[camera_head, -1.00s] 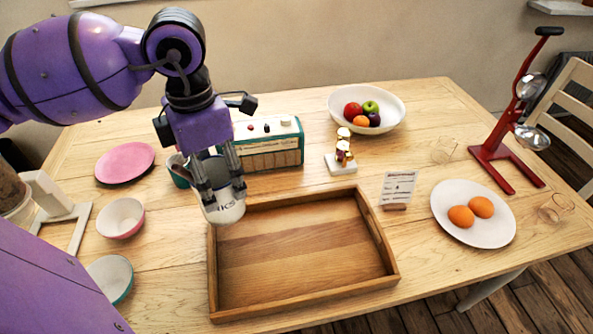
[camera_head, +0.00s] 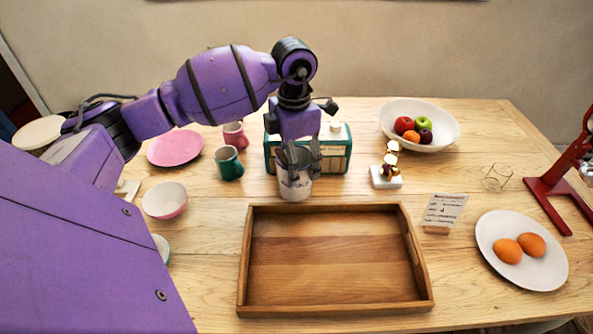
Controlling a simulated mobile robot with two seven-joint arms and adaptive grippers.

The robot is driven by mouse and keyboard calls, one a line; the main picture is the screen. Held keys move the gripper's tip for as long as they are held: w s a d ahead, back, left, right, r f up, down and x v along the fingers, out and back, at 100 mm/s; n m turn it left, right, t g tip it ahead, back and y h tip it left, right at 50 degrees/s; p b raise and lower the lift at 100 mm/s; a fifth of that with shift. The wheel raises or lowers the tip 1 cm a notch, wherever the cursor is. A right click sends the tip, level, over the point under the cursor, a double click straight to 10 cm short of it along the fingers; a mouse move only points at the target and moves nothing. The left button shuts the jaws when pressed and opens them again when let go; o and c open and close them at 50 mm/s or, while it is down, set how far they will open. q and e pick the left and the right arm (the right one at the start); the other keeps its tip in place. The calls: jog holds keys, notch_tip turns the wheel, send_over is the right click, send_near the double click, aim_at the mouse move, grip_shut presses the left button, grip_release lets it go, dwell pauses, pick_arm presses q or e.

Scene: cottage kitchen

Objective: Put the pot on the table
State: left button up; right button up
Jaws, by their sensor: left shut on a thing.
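The pot (camera_head: 295,190) is a light grey-white cup-shaped vessel with dark lettering. It is upright just behind the back rim of the wooden tray, in front of the green radio. My left gripper (camera_head: 300,172) points down and is shut on the pot at its upper part. The fingers cover part of the rim. The pot's base is at or very near the wooden table (camera_head: 200,268); I cannot tell whether it touches. My right gripper is not in view.
The empty tray (camera_head: 246,262) fills the front middle. The radio (camera_head: 335,155) stands close behind the pot. A green mug (camera_head: 229,163), pink plate (camera_head: 175,148) and bowl (camera_head: 165,201) are left. A trophy (camera_head: 387,178), card (camera_head: 444,211) and fruit bowl (camera_head: 447,140) are right.

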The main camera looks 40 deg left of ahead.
aim_at(301, 192)
pick_arm(q)
jog(key=f, duration=0.1)
jog(key=w+f, duration=0.1)
jog(key=f, duration=0.1)
jog(key=shift+f, duration=0.5)
jog(key=shift+s+f, duration=0.1)
jog(key=shift+f, duration=0.1)
jog(key=o, duration=2)
jog(key=shift+o, duration=0.2)
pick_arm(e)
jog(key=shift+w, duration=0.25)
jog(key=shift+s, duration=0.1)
pick_arm(q)
jog(key=shift+r, duration=0.1)
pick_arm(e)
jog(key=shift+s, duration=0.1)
